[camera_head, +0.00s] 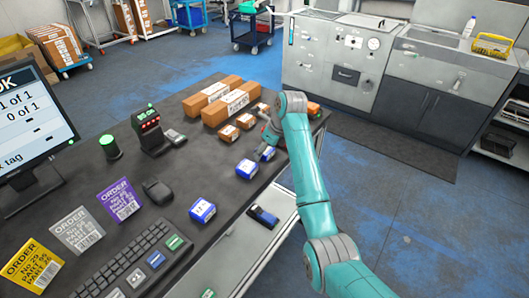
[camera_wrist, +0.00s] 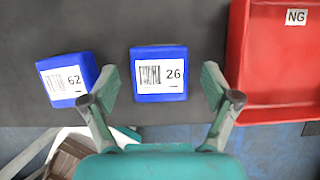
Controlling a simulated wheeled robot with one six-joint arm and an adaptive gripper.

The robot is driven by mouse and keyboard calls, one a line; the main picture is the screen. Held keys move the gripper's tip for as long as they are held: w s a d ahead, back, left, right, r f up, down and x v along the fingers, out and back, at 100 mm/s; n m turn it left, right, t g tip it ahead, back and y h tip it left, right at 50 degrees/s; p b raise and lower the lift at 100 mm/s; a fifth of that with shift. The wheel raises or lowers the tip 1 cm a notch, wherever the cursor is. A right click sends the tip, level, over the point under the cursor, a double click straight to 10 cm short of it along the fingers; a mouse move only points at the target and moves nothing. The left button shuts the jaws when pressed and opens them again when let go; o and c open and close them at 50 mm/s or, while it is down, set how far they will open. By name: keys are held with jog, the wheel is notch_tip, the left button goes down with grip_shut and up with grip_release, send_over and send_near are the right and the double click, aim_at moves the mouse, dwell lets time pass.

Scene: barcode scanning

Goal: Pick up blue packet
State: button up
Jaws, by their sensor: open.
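A blue packet (camera_wrist: 158,84) with a white label reading 26 lies on the dark table, between and just ahead of my open fingers in the wrist view. A second blue packet (camera_wrist: 68,78), labelled 62, lies to its left, outside the left finger. My gripper (camera_wrist: 160,78) is open and empty, with a finger on either side of packet 26; I cannot tell its exact height above it. In the head view, two blue packets (camera_head: 247,169) (camera_head: 268,153) lie near my gripper, which the arm partly hides. Another blue packet (camera_head: 203,211) lies nearer the front edge.
A red tray (camera_wrist: 236,60) marked NG stands right of packet 26. In the head view, brown boxes (camera_head: 229,104), a scanner (camera_head: 148,128), a keyboard (camera_head: 130,262), a monitor (camera_head: 35,120) and order cards (camera_head: 120,202) share the table. The table's edge is close to the packets.

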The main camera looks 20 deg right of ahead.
jog(key=c, duration=1.4)
jog(key=shift+o, duration=0.2)
jog(key=shift+r, duration=0.15)
